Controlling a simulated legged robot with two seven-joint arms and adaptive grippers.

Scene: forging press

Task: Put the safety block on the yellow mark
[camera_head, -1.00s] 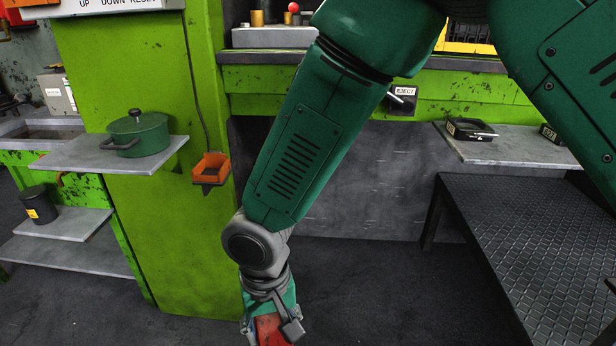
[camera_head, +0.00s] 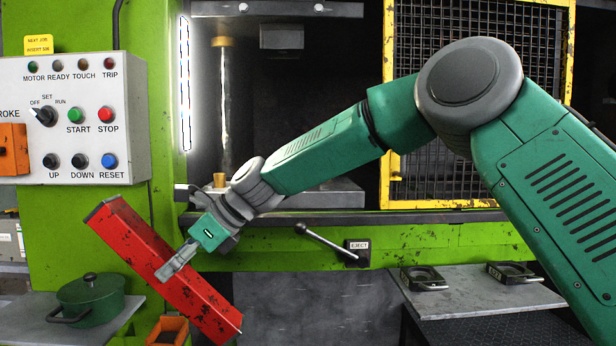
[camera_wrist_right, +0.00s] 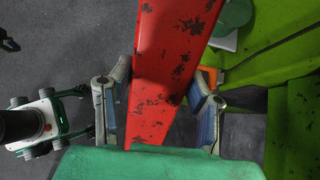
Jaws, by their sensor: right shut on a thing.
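The safety block is a long red, scuffed square beam (camera_head: 160,262). It is held in the air, tilted, in front of the green press frame, its upper end at the left and its lower end at the right. My right gripper (camera_head: 182,258) is shut on it near its middle. The right wrist view shows the red block (camera_wrist_right: 165,75) between the two fingers of the right gripper (camera_wrist_right: 158,110). I cannot make out a yellow mark for certain. The press opening is partly hidden by my right arm. My left gripper is not in view.
A control panel (camera_head: 70,120) is left of the press opening. A green pot (camera_head: 88,300) on a shelf and an orange tray (camera_head: 168,331) are close below the block. An eject lever (camera_head: 325,242) sticks out at the centre. A yellow-framed mesh guard (camera_head: 480,100) stands right.

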